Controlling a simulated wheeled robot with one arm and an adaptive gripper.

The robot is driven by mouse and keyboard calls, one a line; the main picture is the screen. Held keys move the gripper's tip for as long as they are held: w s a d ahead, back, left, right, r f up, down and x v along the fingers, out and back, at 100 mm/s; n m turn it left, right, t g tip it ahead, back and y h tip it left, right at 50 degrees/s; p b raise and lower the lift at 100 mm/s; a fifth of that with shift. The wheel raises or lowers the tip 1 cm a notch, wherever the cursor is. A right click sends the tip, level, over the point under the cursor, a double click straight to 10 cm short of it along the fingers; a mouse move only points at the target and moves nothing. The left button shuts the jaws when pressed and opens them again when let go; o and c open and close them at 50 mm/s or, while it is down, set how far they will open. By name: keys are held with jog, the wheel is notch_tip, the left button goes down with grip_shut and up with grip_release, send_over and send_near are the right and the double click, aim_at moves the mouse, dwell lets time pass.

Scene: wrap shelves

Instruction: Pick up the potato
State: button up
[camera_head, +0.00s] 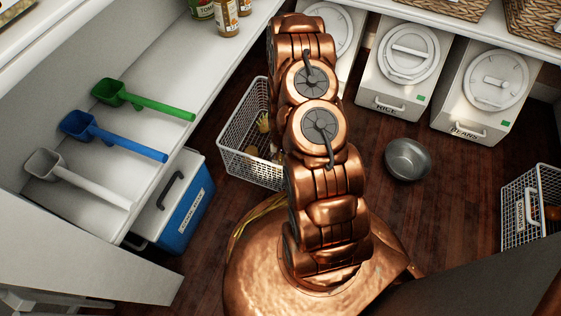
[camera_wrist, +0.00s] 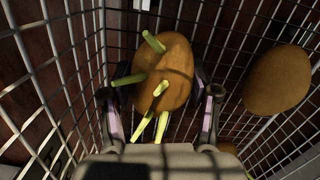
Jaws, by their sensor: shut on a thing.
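In the wrist view a brown potato (camera_wrist: 172,72) with several yellow-green sprouts sits between the two fingers of my gripper (camera_wrist: 160,92). The gripper is shut on it, with a finger at each side. Both are inside a wire basket (camera_wrist: 245,35), whose mesh walls rise around them. A second brown potato (camera_wrist: 278,80) lies to the right, apart from the fingers. In the head view the white basket (camera_head: 232,122) stands on the floor, partly hidden behind my arm. My gripper is hidden there, and the basket's yellowish contents show only in part.
White shelving with green (camera_head: 140,100), blue (camera_head: 110,135) and white scoops (camera_head: 80,180) is at left. A blue cooler (camera_head: 180,205) stands below. White bins (camera_head: 405,70) line the back. A metal bowl (camera_head: 408,159) and an onion basket (camera_head: 530,205) are at right.

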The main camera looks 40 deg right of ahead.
jog(key=shift+c, duration=0.3)
notch_tip(320, 180, up, 28)
jog(key=p, duration=0.9)
